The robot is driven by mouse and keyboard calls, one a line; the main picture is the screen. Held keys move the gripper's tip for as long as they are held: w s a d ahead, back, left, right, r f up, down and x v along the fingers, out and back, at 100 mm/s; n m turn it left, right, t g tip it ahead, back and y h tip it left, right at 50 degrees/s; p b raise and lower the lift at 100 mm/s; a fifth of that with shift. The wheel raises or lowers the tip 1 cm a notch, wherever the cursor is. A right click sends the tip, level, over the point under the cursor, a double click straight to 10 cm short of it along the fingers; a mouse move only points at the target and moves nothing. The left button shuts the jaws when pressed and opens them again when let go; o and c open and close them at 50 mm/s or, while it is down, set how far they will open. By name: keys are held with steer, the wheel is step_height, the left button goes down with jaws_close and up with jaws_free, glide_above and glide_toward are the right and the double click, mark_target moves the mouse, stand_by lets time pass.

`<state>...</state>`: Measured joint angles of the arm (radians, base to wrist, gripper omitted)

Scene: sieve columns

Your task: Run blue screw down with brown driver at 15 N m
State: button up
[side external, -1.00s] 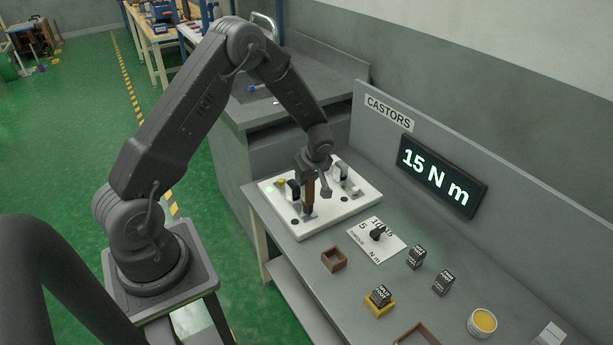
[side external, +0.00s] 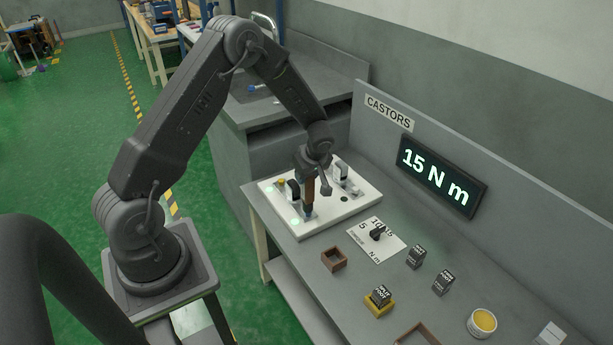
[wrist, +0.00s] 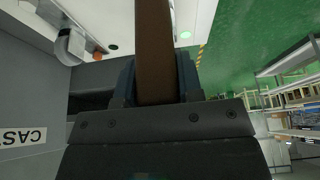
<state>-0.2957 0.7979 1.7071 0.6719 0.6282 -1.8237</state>
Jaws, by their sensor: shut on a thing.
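My gripper (side external: 311,176) is shut on the brown driver (side external: 310,191), which stands about upright over the white plate (side external: 330,222). The driver also fills the middle of the wrist view (wrist: 154,50). Its tip is down at the plate's near part, beside a green-lit lamp (side external: 295,222). The blue screw is not clearly visible; the driver's tip covers that spot. The display (side external: 437,175) reads "15 N m". The torque dial's black knob (side external: 377,233) sits on a white card marked in N m.
Castor parts (side external: 342,173) stand on the plate around the driver. A brown open box (side external: 334,259), several dark labelled blocks (side external: 416,256), a yellow holder (side external: 379,305) and a yellow-filled tub (side external: 482,323) sit on the grey bench to the right. A panel wall backs the bench.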

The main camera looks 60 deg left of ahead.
steer(key=shift+r, duration=3.15)
